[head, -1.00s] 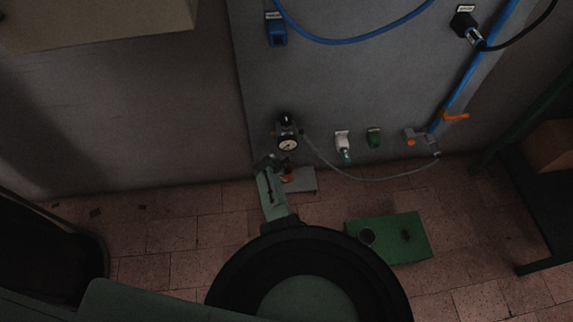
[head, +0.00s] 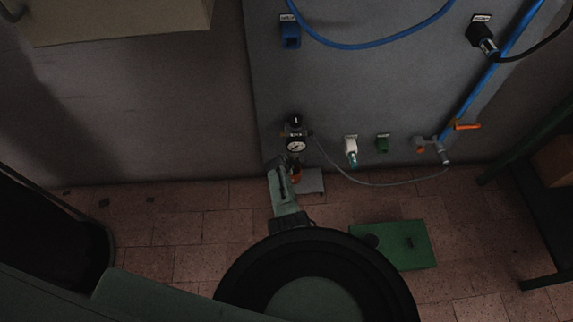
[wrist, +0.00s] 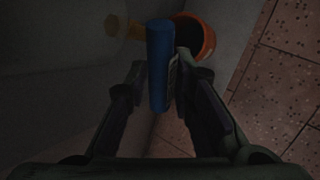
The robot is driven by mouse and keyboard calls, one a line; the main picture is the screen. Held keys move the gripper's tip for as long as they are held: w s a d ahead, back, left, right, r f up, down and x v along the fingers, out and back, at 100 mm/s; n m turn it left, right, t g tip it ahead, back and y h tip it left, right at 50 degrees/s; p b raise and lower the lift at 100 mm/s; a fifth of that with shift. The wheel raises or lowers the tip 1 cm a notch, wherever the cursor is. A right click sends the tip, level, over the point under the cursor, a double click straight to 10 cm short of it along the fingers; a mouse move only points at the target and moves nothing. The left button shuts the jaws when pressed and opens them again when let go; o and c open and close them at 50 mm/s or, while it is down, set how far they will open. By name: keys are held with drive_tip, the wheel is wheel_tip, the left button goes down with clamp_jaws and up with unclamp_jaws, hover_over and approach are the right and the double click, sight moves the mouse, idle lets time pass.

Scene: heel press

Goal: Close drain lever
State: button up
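A blue lever (wrist: 160,65) stands upright in the middle of the wrist view, with an orange, open-topped cup (wrist: 195,38) just behind it to the right. I take this blue bar to be the drain lever; it is too small and dark to make out in the head view. In the head view my gripper (head: 279,164) is low at the wall, just below and left of a regulator with a round gauge (head: 296,146). My arm hides part of that spot.
The grey wall panel (head: 380,95) carries a white fitting (head: 351,146), a green fitting (head: 382,143) and a valve with an orange handle (head: 466,126). A grey hose (head: 385,184) hangs low. A green plate (head: 408,258) lies on the tiled floor. A dark frame stands at right.

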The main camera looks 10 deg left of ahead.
drive_tip(key=shift+o, duration=1.1)
drive_tip(key=shift+r, duration=0.15)
drive_tip(key=v, duration=1.1)
drive_tip(key=shift+s+r, duration=0.25)
drive_tip(key=shift+s, duration=0.05)
